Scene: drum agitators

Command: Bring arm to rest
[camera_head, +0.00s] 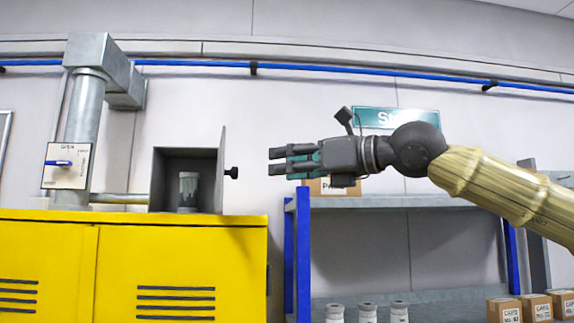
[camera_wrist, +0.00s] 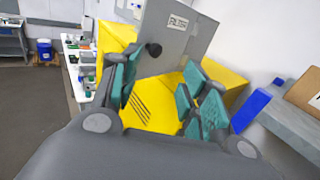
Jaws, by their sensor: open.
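My gripper (camera_head: 290,160) is raised at mid-height in the head view, fingers pointing left. It is open and empty, a short gap to the right of the open door's black knob (camera_head: 232,173). My arm (camera_head: 490,185) reaches in from the right edge, in a tan ribbed sleeve. In the wrist view my gripper (camera_wrist: 162,95) has its teal-padded fingers spread apart, with the grey door (camera_wrist: 165,40) and its knob (camera_wrist: 153,50) beyond them.
A small grey box (camera_head: 170,161) with its door open stands on the yellow cabinet (camera_head: 190,225) and holds a grey cylinder (camera_head: 188,190). A blue-posted shelf (camera_head: 302,255) stands below my arm, bearing a cardboard box (camera_head: 322,187). Several canisters and cartons (camera_head: 505,310) sit lower.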

